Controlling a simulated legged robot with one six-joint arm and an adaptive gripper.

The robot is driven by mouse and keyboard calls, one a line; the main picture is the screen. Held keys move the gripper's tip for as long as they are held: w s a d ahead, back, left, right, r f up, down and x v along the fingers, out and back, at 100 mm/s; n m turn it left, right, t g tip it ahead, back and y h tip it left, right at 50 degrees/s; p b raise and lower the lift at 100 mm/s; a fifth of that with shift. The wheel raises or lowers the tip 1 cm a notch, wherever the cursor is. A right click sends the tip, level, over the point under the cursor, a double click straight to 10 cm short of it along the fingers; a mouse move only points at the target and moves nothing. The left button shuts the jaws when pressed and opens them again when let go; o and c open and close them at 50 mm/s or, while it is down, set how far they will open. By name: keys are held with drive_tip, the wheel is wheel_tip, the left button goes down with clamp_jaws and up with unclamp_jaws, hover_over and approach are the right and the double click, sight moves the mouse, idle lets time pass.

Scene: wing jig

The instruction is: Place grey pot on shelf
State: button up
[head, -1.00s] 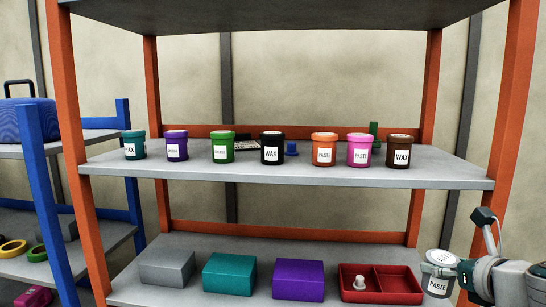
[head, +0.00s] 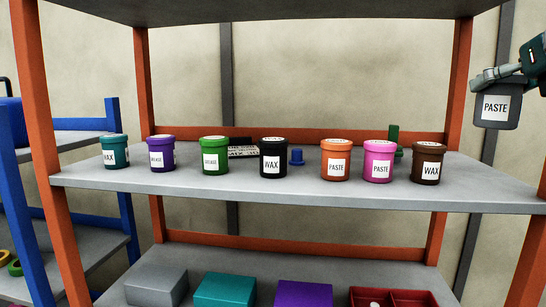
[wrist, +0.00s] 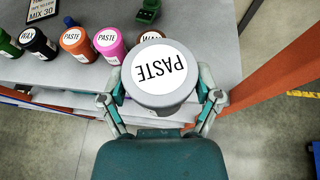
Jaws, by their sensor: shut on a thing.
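A row of pots stands on the middle shelf: teal, purple, green, black (head: 273,160), orange (head: 336,162), pink (head: 379,163) and brown (head: 428,164). Small blue and green items stand behind. An orange post (head: 531,260) rises at the right. Gaps separate some pots.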

drive_tip(key=shift+s+r, duration=0.15)
drive_tip(key=shift+r, duration=0.35)
drive_tip(key=shift+a+r+m, duration=0.1)
drive_tip(key=shift+m, duration=0.2)
drive_tip(key=w+d+f, duration=0.4)
drive_tip(key=w+d, duration=0.1)
drive_tip(key=w, duration=0.2)
hover_over(471, 183)
drive_tip(key=f, duration=0.5)
drive_tip(key=shift+s+a+f, duration=0.1)
drive_tip(key=shift+s+a, duration=0.15)
drive_tip(key=shift+w+d+f, duration=0.15)
drive_tip(key=shift+f, duration=0.85)
drive_tip(key=shift+w+d+f, duration=0.1)
drive_tip(key=shift+f, duration=0.85)
drive_tip(key=o, duration=1.1)
drive_tip(key=shift+f, duration=0.1)
drive_tip(key=shift+c, duration=0.2)
